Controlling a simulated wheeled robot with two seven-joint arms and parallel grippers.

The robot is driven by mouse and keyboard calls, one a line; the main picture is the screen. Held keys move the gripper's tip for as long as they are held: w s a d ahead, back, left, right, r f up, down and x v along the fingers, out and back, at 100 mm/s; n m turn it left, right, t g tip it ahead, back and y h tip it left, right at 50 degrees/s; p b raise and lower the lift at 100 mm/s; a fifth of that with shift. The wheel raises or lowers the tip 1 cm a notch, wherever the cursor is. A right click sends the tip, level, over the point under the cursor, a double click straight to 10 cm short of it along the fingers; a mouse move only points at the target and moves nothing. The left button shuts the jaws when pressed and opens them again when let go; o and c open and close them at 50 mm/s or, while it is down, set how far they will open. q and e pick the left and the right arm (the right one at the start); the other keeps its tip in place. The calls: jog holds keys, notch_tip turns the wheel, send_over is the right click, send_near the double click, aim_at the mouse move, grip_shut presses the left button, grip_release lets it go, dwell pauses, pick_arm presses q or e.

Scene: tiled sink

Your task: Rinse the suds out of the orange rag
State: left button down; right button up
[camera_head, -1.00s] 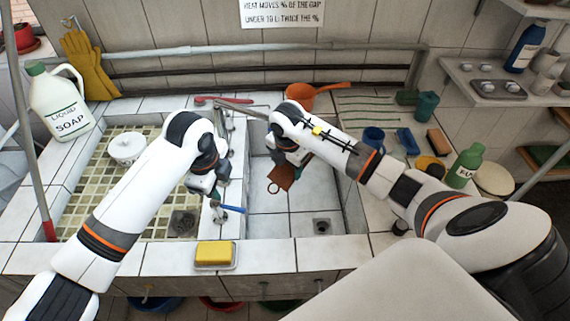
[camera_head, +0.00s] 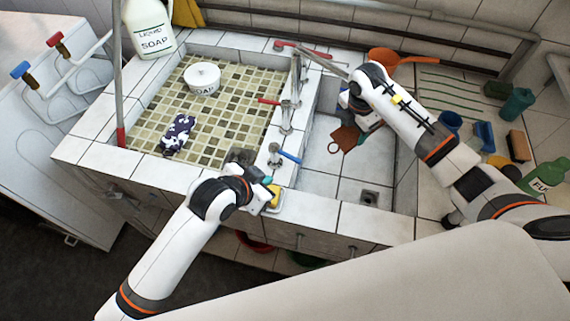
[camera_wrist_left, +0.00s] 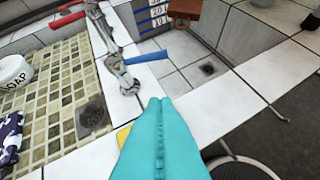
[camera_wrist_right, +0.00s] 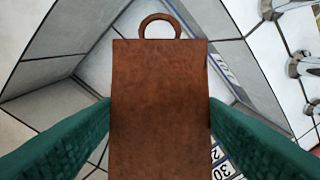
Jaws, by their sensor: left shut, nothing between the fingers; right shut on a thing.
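The orange rag (camera_head: 344,137) is a brownish-orange strip with a ring at its end, hanging in the right basin (camera_head: 318,185). It fills the middle of the right wrist view (camera_wrist_right: 160,110); no suds show on the side I see. My right gripper (camera_head: 355,118) is shut on it, with a teal finger on each side. My left gripper (camera_head: 268,184) is shut and empty, over the front ledge near the yellow sponge (camera_head: 275,198). Its teal fingers (camera_wrist_left: 160,105) point toward the blue-handled tap (camera_wrist_left: 147,57), apart from it. No running water is visible.
The left tiled basin holds a white soap pot (camera_head: 202,78) and a purple-white cloth (camera_head: 178,135). A red-handled tap (camera_head: 271,101) stands behind the blue-handled one. An orange pan (camera_head: 388,60) is behind the right basin; blocks and bottles crowd the right counter.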

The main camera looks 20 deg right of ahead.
aim_at(286, 154)
pick_arm(q)
jog(key=w+d+f, duration=0.1)
jog(key=f, duration=0.1)
jog(key=w+d+f+n, duration=0.1)
jog(key=f, duration=0.1)
jog(key=w+d+f+n, duration=0.1)
jog(key=d+f, duration=0.1)
jog(key=shift+w+f+t, duration=0.2)
jog(key=shift+w+t, duration=0.05)
jog(key=shift+t, duration=0.15)
jog(key=shift+w+d+r, duration=0.3)
jog(key=shift+w+d, duration=1)
jog(key=shift+d, duration=0.1)
pick_arm(e)
jog(key=shift+d, duration=0.1)
pick_arm(q)
jog(key=shift+r, duration=0.1)
